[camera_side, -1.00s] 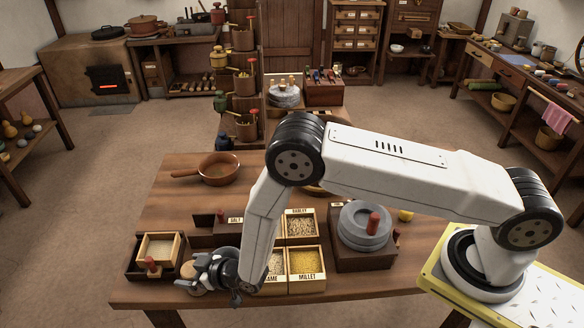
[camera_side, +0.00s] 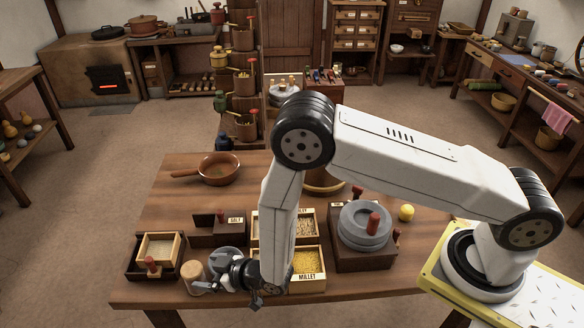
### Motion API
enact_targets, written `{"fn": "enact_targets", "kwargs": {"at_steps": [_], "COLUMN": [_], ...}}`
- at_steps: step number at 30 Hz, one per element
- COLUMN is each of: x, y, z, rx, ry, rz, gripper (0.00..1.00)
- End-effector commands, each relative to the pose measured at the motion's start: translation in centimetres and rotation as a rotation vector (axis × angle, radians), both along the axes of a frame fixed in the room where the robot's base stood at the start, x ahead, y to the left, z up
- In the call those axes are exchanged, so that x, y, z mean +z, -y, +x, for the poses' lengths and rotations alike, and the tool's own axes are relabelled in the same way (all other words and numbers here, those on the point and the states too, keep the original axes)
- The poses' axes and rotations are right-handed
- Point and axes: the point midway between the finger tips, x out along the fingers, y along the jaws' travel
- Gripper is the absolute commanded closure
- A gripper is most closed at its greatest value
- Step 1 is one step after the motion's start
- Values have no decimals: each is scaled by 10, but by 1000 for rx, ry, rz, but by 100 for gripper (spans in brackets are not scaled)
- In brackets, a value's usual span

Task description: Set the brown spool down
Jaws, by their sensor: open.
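A light-brown cylinder (camera_side: 191,272), which looks like the spool, stands upright on the wooden table near its front edge, just right of the dark tray. My gripper (camera_side: 208,287) is open and low over the table, immediately to the right of the spool. Its finger ends are close to the spool's lower right side; I cannot tell whether they touch it. Nothing shows held between the fingers.
The dark tray with a pale inner box (camera_side: 158,246) is left of the spool. Grain boxes, one marked millet (camera_side: 308,264), stand right of my gripper, partly behind my arm. A stone quern (camera_side: 364,226), a brown pan (camera_side: 219,170) and a yellow ball (camera_side: 407,212) are farther off.

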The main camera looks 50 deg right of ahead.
Motion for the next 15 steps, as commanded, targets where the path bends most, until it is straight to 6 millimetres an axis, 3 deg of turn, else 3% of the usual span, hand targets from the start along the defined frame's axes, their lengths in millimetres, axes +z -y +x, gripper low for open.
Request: {"fn": "enact_targets", "kwargs": {"at_steps": [15], "x": [21], "y": [19], "z": [-47], "rx": [1], "ry": [0], "rz": [0], "gripper": [0]}}
